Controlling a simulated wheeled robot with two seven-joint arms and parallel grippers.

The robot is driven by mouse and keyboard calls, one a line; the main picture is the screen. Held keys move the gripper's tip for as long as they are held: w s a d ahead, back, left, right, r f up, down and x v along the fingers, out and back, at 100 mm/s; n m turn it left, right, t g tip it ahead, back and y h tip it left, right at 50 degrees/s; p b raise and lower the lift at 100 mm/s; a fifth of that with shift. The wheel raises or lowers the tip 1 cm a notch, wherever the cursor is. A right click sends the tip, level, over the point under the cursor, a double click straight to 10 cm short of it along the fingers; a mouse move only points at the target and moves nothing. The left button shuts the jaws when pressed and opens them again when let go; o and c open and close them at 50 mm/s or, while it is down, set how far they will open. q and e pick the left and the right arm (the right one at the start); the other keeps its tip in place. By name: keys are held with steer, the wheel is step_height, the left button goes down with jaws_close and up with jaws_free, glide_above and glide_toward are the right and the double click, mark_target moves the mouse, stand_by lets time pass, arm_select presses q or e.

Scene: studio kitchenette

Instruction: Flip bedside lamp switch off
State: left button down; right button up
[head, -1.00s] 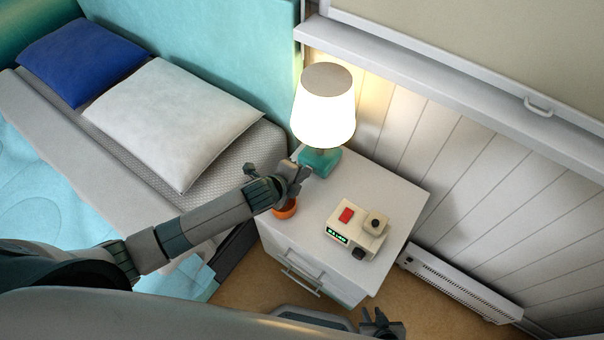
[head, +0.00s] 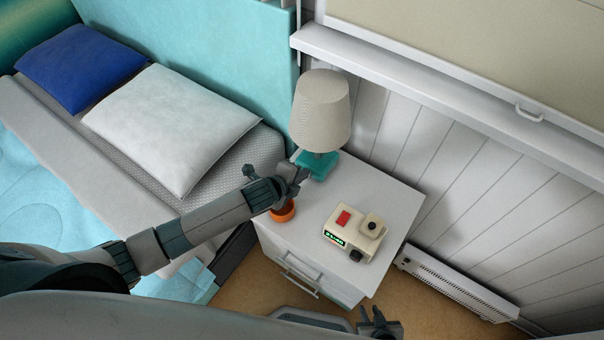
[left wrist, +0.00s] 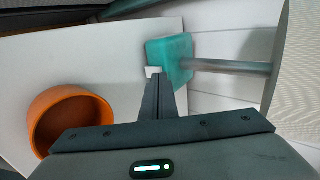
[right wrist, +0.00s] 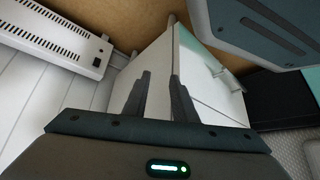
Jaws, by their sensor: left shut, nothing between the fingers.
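The bedside lamp (head: 320,112) stands at the back of the white nightstand, and its grey-beige shade is unlit. Its teal base (head: 318,165) also shows in the left wrist view (left wrist: 172,58), with a small white switch (left wrist: 153,71) on its near side. My left gripper (head: 303,172) is shut and empty, its fingertips at the switch; whether they touch it I cannot tell. My right gripper (right wrist: 158,80) is open and empty, low in front of the nightstand, and it shows at the bottom of the head view (head: 380,318).
An orange bowl (head: 284,211) sits on the nightstand (head: 385,185) beneath my left wrist. A cream clock device (head: 354,236) with a red button stands to its right. The bed with its white pillow (head: 172,125) lies left. A white heater (head: 458,284) runs along the wall.

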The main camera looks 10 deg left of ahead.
arm_select(q)
steer(key=shift+r, duration=0.35)
arm_select(e)
steer(key=shift+r, duration=0.4)
steer(key=shift+f, duration=0.1)
